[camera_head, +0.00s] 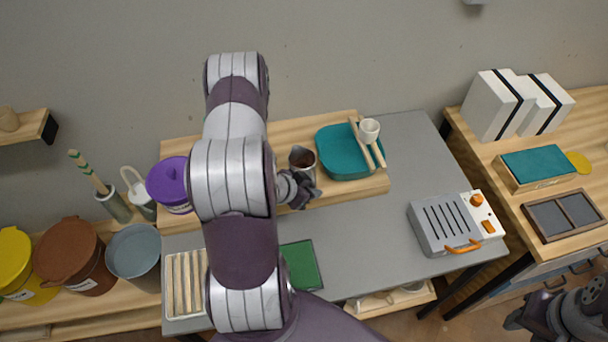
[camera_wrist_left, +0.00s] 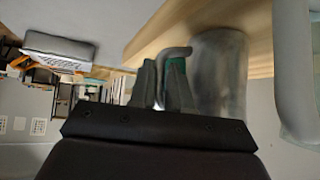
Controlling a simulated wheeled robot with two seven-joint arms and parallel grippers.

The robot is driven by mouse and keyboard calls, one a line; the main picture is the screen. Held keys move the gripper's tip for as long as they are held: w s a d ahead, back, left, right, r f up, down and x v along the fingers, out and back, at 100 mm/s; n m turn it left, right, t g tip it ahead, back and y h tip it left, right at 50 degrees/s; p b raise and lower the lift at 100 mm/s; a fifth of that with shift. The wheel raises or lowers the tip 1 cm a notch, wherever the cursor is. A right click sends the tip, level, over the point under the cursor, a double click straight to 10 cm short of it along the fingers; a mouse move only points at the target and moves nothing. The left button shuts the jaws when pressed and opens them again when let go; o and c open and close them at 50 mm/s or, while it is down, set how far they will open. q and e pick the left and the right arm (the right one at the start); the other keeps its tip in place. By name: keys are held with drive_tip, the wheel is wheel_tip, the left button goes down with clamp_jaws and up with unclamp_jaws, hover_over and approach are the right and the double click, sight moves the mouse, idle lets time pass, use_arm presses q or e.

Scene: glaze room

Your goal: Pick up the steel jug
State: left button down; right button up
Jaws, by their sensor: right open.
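The steel jug (camera_head: 302,158) has dark contents and is upright at the wooden riser at the back of the grey table. My left gripper (camera_head: 304,190) is at its front side, and my arm covers much of the area to its left. In the left wrist view the jug's grey body (camera_wrist_left: 220,75) and curved handle (camera_wrist_left: 177,51) are close. The two fingers of my left gripper (camera_wrist_left: 162,82) stand on either side of the handle, closed around it. I cannot tell whether the jug is off the wood. My right gripper (camera_head: 528,313) is at the lower right, open and away from the jug.
A grey device (camera_head: 448,226) with an orange handle stands at the right of the table.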

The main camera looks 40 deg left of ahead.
use_arm(q)
drive_tip(key=shift+d, duration=0.1)
idle(0.4)
drive_tip(key=s+d+r+b, duration=0.1)
drive_tip(key=s+d+r, duration=0.6)
drive_tip(key=r, duration=0.4)
drive_tip(key=shift+s+d, duration=0.2)
drive_tip(key=shift+d, duration=0.7)
idle(1.0)
